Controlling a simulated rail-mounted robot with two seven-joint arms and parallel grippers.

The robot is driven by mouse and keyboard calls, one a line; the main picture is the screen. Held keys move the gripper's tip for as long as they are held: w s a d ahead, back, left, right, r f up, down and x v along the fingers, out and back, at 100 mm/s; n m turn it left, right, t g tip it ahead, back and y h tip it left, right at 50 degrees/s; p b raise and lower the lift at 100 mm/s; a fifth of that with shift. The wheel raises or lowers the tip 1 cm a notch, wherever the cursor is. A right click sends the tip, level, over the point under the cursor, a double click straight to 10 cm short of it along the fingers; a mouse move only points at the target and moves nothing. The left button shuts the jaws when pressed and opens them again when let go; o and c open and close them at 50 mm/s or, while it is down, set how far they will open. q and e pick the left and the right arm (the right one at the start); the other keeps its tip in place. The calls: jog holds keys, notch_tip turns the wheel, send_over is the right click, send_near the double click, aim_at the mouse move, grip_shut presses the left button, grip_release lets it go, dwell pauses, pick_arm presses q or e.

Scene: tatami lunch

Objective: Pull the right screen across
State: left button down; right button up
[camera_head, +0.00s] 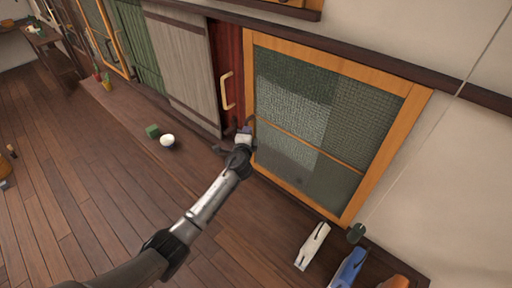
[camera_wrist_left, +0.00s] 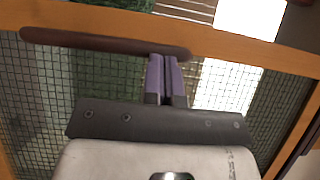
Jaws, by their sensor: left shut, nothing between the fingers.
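The right screen (camera_head: 385,130) is an orange wooden frame with dark mesh panes, standing upright at the right end of the row of panels. My left gripper (camera_head: 245,128) is at its left frame edge, around mid-height. In the left wrist view the purple fingers (camera_wrist_left: 166,78) are shut together with nothing between them. Their tips are beside a long dark brown bar (camera_wrist_left: 105,42) that lies along the screen's orange frame (camera_wrist_left: 235,45); I cannot tell whether they touch it. My right gripper is not in view.
Left of the screen are a red panel (camera_head: 228,60) with a pale handle (camera_head: 226,91), a grey panel (camera_head: 185,65) and a green panel (camera_head: 138,45). A green cube (camera_head: 153,131) and a white bowl (camera_head: 167,140) are on the ledge. Footwear-like white (camera_head: 312,247) and blue (camera_head: 348,268) items lie lower right.

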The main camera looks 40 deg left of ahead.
pick_arm(q)
jog(key=a+b, duration=0.2)
jog(key=a, duration=1)
jog(key=shift+w+a, duration=0.35)
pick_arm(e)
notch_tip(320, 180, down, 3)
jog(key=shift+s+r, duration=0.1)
pick_arm(q)
jog(key=shift+f, duration=0.2)
